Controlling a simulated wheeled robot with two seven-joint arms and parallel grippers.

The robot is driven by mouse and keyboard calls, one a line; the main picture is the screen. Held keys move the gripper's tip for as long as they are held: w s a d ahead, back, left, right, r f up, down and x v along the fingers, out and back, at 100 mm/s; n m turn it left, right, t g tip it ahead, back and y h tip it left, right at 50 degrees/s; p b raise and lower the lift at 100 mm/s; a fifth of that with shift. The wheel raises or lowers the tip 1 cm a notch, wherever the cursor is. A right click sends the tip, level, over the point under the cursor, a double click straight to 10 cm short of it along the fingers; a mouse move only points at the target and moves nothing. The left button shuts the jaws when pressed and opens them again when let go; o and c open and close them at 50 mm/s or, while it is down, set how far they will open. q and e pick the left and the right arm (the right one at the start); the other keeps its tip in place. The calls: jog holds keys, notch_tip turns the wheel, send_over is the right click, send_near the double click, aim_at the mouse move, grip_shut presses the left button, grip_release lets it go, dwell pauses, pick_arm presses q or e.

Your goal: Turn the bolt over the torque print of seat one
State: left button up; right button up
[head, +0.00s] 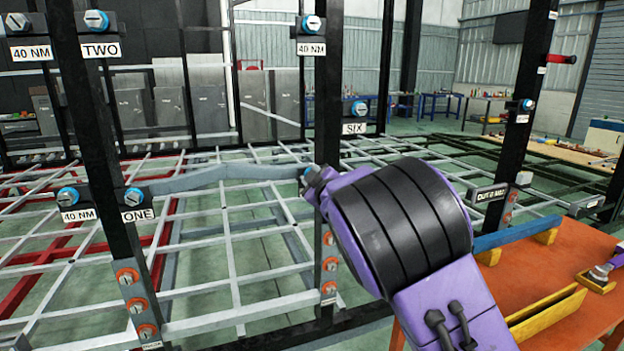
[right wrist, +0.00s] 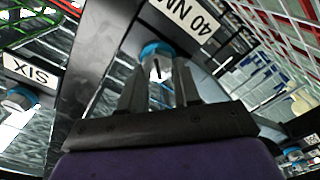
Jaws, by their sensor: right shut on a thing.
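On the left post, a bolt with a blue collar (head: 67,196) sits over a "40 NM" print (head: 77,215). To its right, another blue-collared bolt (head: 134,197) sits over the "ONE" plate (head: 138,215). My right gripper (head: 314,181) is at the middle post, well to the right of both. In the right wrist view, my right gripper (right wrist: 159,88) is shut on a blue-collared bolt (right wrist: 157,65) with a dark mark on its head. A "40 NM" print (right wrist: 188,22) shows beside that bolt; my arm hides the print in the head view. My left gripper is not in view.
A "TWO" plate (head: 100,50) is at upper left. Several orange-ringed bolts (head: 137,305) line the lower posts. An orange table (head: 560,270) with yellow blocks stands at right.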

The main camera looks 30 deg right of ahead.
jog(key=shift+r+n, duration=0.2)
jog(key=shift+n, duration=0.1)
jog(key=shift+d, duration=0.1)
jog(key=o, duration=1)
jog(key=shift+o, duration=0.3)
jog(key=shift+w+d+f, duration=0.1)
jog(key=shift+w+f, duration=0.1)
jog(key=shift+f, duration=0.05)
jog(key=b+v, duration=0.2)
jog(key=v, duration=0.8)
jog(key=shift+s, duration=0.25)
